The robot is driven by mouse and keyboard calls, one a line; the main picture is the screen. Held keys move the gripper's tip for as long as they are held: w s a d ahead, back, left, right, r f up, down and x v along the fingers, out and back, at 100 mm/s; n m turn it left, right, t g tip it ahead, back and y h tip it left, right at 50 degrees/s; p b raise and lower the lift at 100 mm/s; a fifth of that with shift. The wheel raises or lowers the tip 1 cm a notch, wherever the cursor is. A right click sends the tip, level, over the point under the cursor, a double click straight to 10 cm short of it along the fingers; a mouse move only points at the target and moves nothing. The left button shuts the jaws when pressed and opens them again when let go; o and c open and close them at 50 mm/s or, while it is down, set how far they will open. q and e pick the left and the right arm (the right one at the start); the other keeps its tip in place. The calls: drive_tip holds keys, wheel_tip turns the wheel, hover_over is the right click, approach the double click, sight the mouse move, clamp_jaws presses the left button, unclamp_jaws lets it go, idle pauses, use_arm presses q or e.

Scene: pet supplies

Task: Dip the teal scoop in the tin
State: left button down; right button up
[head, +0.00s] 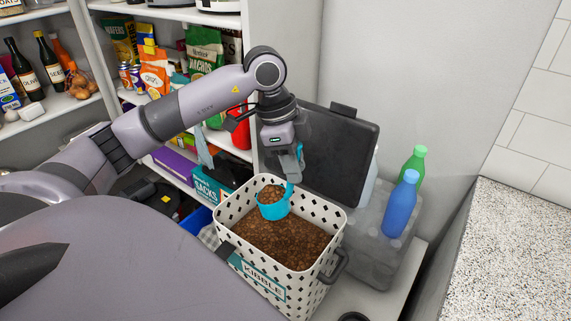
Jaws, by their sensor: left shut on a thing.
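The tin is a white perforated bin (224,232) with a "KIBBLE" label, filled with brown kibble (285,246). Its dark lid (345,150) stands tilted up at the back. My left gripper (290,172) points down over the bin, shut on the handle of the teal scoop (273,211). The scoop's bowl is inside the bin's opening, near the back left, and has kibble in it. I cannot tell whether the bowl touches the kibble below. My right gripper is not in view.
Shelves with bottles, snack bags and boxes (212,187) stand behind and to the left. A blue bottle (401,205) and a green bottle (414,163) stand right of the bin in a grey translucent container (372,250). A speckled counter (510,250) is at the right.

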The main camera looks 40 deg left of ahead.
use_arm(q)
drive_tip(key=shift+w+d+r+g+y, duration=0.15)
drive_tip(key=shift+w+d+r+y, duration=0.1)
drive_tip(key=shift+d+y, duration=0.3)
drive_tip(key=shift+w+d+r+g+y, duration=0.1)
drive_tip(key=shift+w+d+g+y, duration=0.15)
drive_tip(key=shift+d, duration=0.5)
drive_tip(key=shift+w+d+r+g+y, duration=0.1)
drive_tip(key=shift+w+d+r+y, duration=0.15)
drive_tip(key=shift+d+y, duration=0.35)
drive_tip(key=shift+f, duration=0.1)
